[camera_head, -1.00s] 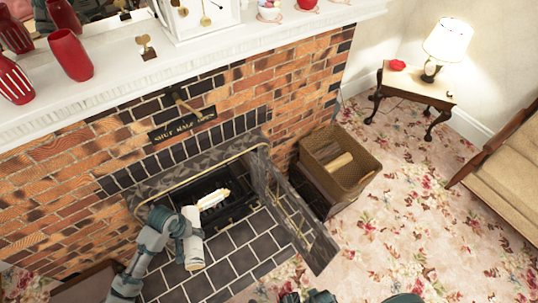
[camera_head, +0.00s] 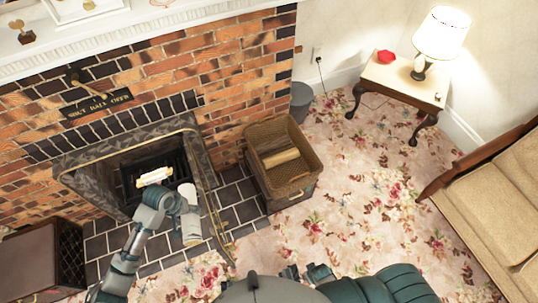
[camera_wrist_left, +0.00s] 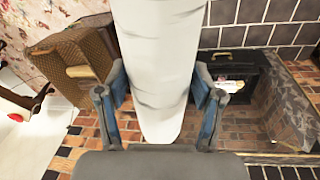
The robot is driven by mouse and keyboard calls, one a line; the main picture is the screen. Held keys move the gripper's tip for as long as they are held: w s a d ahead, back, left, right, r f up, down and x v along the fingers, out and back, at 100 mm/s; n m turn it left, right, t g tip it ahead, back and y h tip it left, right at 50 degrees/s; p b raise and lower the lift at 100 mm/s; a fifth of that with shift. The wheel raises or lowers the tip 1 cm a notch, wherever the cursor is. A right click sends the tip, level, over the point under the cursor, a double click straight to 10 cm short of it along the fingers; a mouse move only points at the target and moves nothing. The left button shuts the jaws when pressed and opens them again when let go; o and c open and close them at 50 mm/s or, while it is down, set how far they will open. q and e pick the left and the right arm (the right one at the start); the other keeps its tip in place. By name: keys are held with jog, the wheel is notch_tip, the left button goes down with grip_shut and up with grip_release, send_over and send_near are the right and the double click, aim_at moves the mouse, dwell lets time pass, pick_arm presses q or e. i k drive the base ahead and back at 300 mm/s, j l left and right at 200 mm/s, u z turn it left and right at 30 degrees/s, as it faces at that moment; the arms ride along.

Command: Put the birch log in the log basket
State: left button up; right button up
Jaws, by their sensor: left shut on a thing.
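The birch log (camera_head: 191,236) is a white cylinder held in my left gripper (camera_head: 183,208), in front of the fireplace in the head view. In the left wrist view the log (camera_wrist_left: 160,50) stands between the two blue-sided fingers, and the gripper is shut on it. The log basket (camera_head: 294,184) is a brown wicker box to the right of the log and apart from it. A brown log lies inside it. The basket (camera_wrist_left: 95,37) also shows at the upper left of the wrist view. Part of my right gripper (camera_head: 308,273) shows at the bottom; its jaw state is unclear.
A pale glowing piece (camera_head: 155,176) lies in the grate. A dark box (camera_head: 45,258) is at lower left. A grey bin (camera_head: 301,101) stands behind the basket. Carpet (camera_head: 345,215) right of the basket is clear.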

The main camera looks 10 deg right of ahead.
aim_at(288, 176)
jog(key=l+u, duration=0.25)
jog(key=l, duration=0.3)
jog(key=l+u, duration=0.25)
jog(key=l, duration=0.25)
jog(key=l+u, duration=0.25)
jog(key=l, duration=0.3)
jog(key=l+u, duration=0.25)
jog(key=l, duration=0.3)
jog(key=k+l+u, duration=0.3)
jog(key=l, duration=0.15)
jog(key=i+l, duration=0.05)
jog(key=i, duration=0.05)
